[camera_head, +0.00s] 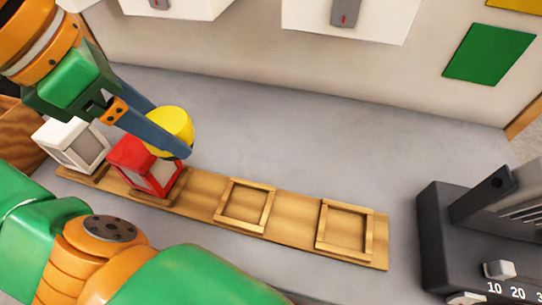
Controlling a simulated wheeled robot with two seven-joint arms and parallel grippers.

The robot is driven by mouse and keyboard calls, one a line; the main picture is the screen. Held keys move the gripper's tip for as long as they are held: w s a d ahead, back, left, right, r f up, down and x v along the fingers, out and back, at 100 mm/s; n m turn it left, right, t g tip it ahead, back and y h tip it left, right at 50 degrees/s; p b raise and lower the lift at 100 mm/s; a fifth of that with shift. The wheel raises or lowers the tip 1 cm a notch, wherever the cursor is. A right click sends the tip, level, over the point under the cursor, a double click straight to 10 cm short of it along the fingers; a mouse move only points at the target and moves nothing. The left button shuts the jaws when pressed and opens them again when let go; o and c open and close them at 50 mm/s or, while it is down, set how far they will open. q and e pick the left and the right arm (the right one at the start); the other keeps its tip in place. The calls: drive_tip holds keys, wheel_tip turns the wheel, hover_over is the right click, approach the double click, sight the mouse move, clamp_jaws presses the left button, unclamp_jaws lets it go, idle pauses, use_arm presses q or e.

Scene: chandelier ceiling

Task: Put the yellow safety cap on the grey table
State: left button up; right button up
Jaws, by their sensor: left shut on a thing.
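The yellow safety cap (172,122) is held between the fingers of my left gripper (170,133), which comes in from the upper left. The gripper is shut on the cap, and the near finger covers part of it. In the picture the cap overlaps the upper right of the red box; I cannot tell how far above it the cap is. The grey table (320,125) spreads under and behind the wooden rack. My right gripper is not in view.
A wooden rack (290,215) with square frames lies on the table. A red-framed box (130,155) and a white box (72,145) stand on its left part; two right frames are empty. A dark machine (450,240) is at right. Bare table lies behind the rack.

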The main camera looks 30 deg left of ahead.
use_arm(q)
drive_tip(key=w+f, duration=0.3)
drive_tip(key=w, duration=0.1)
drive_tip(key=w+d+f, duration=0.1)
drive_tip(key=w+f, duration=0.2)
drive_tip(key=w, duration=0.1)
drive_tip(key=w+f, duration=0.4)
drive_tip(key=w, duration=0.1)
drive_tip(key=shift+d, duration=0.4)
drive_tip(key=shift+f, duration=1.35)
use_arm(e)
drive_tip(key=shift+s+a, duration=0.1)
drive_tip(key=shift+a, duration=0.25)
use_arm(q)
drive_tip(key=shift+f+b, duration=0.25)
drive_tip(key=shift+b, duration=0.15)
drive_tip(key=o, duration=1.3)
drive_tip(key=shift+r, duration=0.1)
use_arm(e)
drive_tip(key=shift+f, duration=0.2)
use_arm(q)
drive_tip(key=shift+r, duration=0.1)
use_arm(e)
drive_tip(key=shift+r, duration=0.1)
